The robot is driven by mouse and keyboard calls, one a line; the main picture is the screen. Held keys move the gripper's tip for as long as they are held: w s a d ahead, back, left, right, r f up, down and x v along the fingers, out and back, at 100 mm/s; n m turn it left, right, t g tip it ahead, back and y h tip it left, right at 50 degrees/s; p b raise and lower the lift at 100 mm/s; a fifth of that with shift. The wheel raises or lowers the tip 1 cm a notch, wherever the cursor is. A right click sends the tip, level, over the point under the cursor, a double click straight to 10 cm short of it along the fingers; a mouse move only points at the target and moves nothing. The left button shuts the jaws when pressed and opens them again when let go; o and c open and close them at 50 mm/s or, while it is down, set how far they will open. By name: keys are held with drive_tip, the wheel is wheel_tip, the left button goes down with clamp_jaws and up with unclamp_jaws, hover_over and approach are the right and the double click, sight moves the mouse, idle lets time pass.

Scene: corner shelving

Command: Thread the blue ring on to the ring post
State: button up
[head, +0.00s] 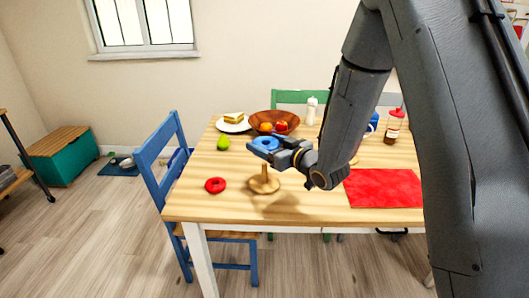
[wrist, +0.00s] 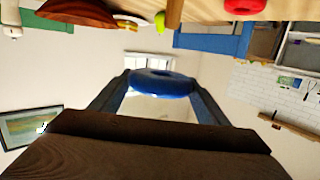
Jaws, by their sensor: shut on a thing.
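The blue ring (head: 263,143) is held flat in my gripper (head: 266,147), above the tabletop. In the wrist view the blue ring (wrist: 160,84) sits between the two fingertips (wrist: 163,85). The wooden ring post (head: 264,184) stands upright on its round base, below the ring in the head view. The ring and gripper hide part of its top there. In the wrist view a wooden peg that looks like the post (wrist: 174,12) shows at the top edge, apart from the ring.
A red ring (head: 215,185) lies left of the post. A green pear (head: 223,143), a plate with a sandwich (head: 233,123) and a fruit bowl (head: 259,119) stand behind. A red mat (head: 384,188) lies at the right. A blue chair (head: 161,160) stands at the left.

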sight(265, 163)
drive_tip(key=shift+w+a, duration=0.1)
drive_tip(key=shift+a, duration=0.15)
drive_tip(key=shift+f+b, duration=2.6)
drive_tip(key=shift+f, duration=1.1)
drive_tip(key=shift+d, duration=0.1)
drive_tip(key=o, duration=1.1)
drive_tip(key=v, duration=0.8)
